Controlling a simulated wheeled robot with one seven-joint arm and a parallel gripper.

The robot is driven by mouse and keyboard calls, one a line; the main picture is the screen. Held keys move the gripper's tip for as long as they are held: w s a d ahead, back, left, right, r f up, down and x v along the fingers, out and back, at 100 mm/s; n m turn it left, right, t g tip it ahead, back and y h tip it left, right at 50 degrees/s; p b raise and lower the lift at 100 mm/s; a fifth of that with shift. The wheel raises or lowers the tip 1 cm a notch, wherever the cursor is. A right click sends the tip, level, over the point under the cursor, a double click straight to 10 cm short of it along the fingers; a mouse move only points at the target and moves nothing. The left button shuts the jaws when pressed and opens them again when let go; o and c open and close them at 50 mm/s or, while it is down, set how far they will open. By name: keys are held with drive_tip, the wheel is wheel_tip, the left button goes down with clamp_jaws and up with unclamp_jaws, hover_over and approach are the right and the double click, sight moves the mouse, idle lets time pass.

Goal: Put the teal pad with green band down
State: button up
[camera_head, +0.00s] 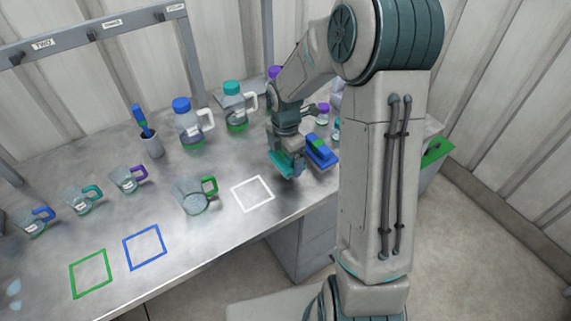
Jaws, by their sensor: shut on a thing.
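My gripper (287,158) points down over the right part of the metal bench, beside the white square outline. It is shut on the teal pad (281,163), which shows at the left of the jaws. I cannot make out the pad's green band, and the arm and jaws hide part of the pad. I cannot tell whether its underside touches the bench. A blue pad (322,153) with a green patch on top is just right of the gripper.
A white square outline (253,193) is empty, as are the blue (145,247) and green (90,274) ones. A green-handled jug (193,195) stands close left of the white outline. Capped bottles (188,125) and a brush cup (152,146) stand behind.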

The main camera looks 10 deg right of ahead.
sight(285, 166)
drive_tip(key=shift+w+f+p, duration=0.1)
drive_tip(key=shift+f+p, duration=0.2)
drive_tip(key=shift+f, duration=1.75)
drive_tip(key=shift+f, duration=0.2)
drive_tip(key=o, duration=0.8)
drive_tip(key=shift+o, duration=0.2)
drive_tip(key=shift+r, duration=0.1)
